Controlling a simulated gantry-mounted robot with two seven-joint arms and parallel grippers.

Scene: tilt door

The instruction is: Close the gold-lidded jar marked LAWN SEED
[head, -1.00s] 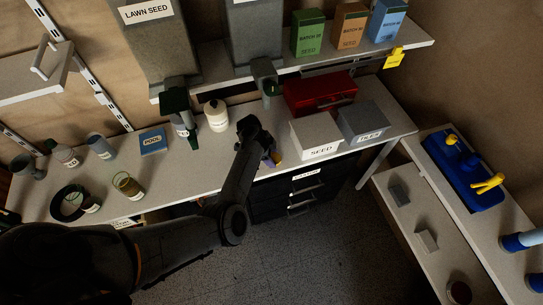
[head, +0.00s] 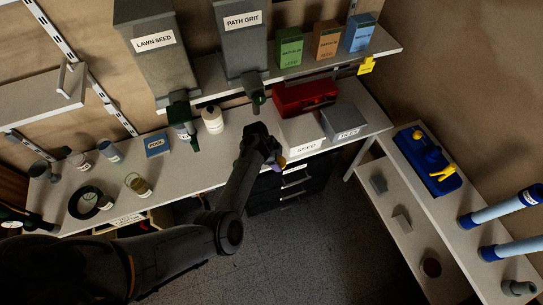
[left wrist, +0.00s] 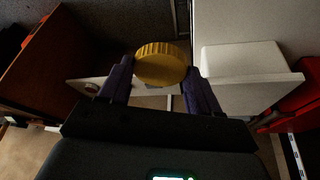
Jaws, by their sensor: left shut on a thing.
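A gold ridged lid (left wrist: 160,64) sits between the two purple fingers of my left gripper (left wrist: 160,86) in the left wrist view, shut on it. In the head view my left gripper (head: 278,160) is at the bench's front edge, just left of the white SEED box; the lid is hidden or too small to tell there. A grey hopper marked LAWN SEED (head: 154,42) stands on the upper shelf. A small labelled container (head: 185,133) stands under its green spout, its label unreadable. I cannot tell which container is the LAWN SEED jar. My right gripper is out of view.
The white SEED box (head: 303,132), grey box (head: 345,122) and red toolbox (head: 305,97) crowd the bench near my gripper. A cream bottle (head: 212,118), blue box (head: 157,144) and several jars stand further left. Bare bench lies between.

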